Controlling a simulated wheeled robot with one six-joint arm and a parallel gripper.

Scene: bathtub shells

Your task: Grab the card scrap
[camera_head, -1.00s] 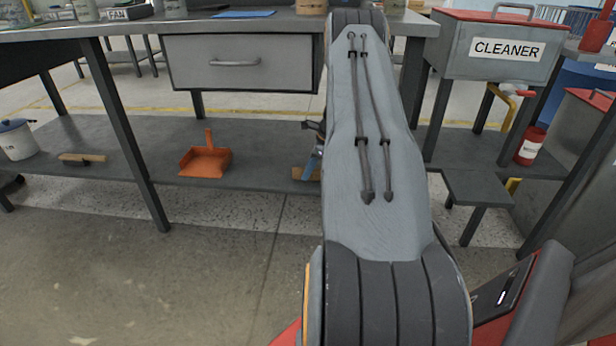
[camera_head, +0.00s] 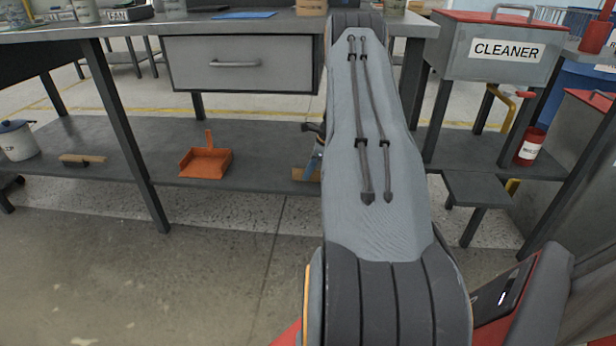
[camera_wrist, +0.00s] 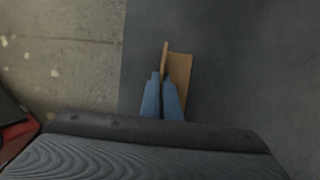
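The card scrap (camera_wrist: 181,72) is a tan folded piece with a flat part and a narrow upright flap. In the wrist view it is at the ends of my gripper's blue fingers (camera_wrist: 162,79). The fingers are close together with the flap between their tips. In the head view the card scrap (camera_head: 299,174) shows at the front edge of the lower shelf, partly hidden by my arm. My gripper (camera_head: 313,165) points down at it there, also mostly hidden behind the arm.
The grey lower shelf (camera_head: 255,166) holds an orange dustpan (camera_head: 206,162), a wooden brush (camera_head: 82,160) and a white pot (camera_head: 17,142). A drawer (camera_head: 240,64) hangs above, between table legs. A CLEANER box (camera_head: 490,60) stands at right. The floor in front is clear.

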